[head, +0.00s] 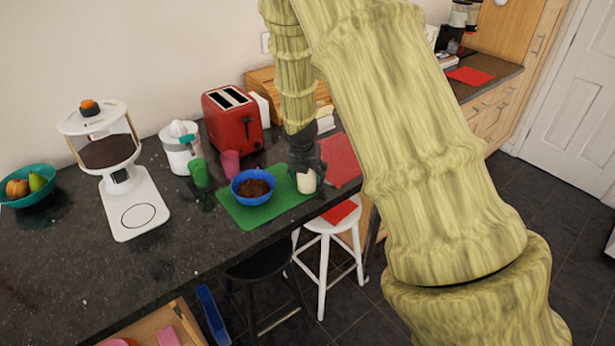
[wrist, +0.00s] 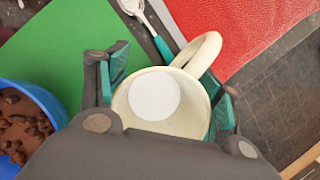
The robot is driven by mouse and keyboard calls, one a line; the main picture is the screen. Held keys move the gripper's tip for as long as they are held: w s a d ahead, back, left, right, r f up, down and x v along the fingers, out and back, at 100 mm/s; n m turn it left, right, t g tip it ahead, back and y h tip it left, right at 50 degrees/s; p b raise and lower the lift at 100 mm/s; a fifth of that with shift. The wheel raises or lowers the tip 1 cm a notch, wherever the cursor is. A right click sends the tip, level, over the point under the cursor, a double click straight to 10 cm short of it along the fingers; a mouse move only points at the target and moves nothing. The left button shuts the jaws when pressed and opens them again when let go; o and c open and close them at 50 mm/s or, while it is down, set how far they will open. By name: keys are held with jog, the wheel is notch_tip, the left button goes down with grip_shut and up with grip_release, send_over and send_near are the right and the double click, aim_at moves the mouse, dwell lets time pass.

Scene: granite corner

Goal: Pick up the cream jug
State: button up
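The cream jug (wrist: 203,52) is a pale round vessel with a loop handle, seen from above in the wrist view, with a white round area inside. In the head view the jug (head: 306,183) stands upright at the right edge of the green mat (head: 242,217), just under my gripper (head: 304,168). In the wrist view my gripper (wrist: 168,88) is open, with its dark, teal-padded fingers on either side of the jug. The right finger is very close to the wall; I cannot tell if it touches. The jug's lower part is hidden.
A blue bowl (head: 236,190) of brown pieces stands close left of the jug. A spoon with a teal handle (wrist: 162,46) lies near the jug's handle. A red mat (head: 341,160) is to the right. Cups, a red toaster (head: 233,121) and a juicer (head: 180,150) stand behind.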

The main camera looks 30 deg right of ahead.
jog(key=c, duration=0.6)
jog(key=shift+o, duration=0.2)
jog(key=shift+r, duration=0.25)
jog(key=shift+r+b, duration=0.7)
jog(key=shift+r, duration=0.85)
jog(key=s+a+b, duration=0.2)
jog(key=s, duration=0.5)
jog(key=s+a+r+b, duration=0.1)
jog(key=s+a, duration=0.1)
jog(key=s, duration=0.6)
jog(key=shift+a+r+b, duration=0.25)
jog(key=shift+a+b, duration=0.15)
jog(key=shift+s, duration=0.1)
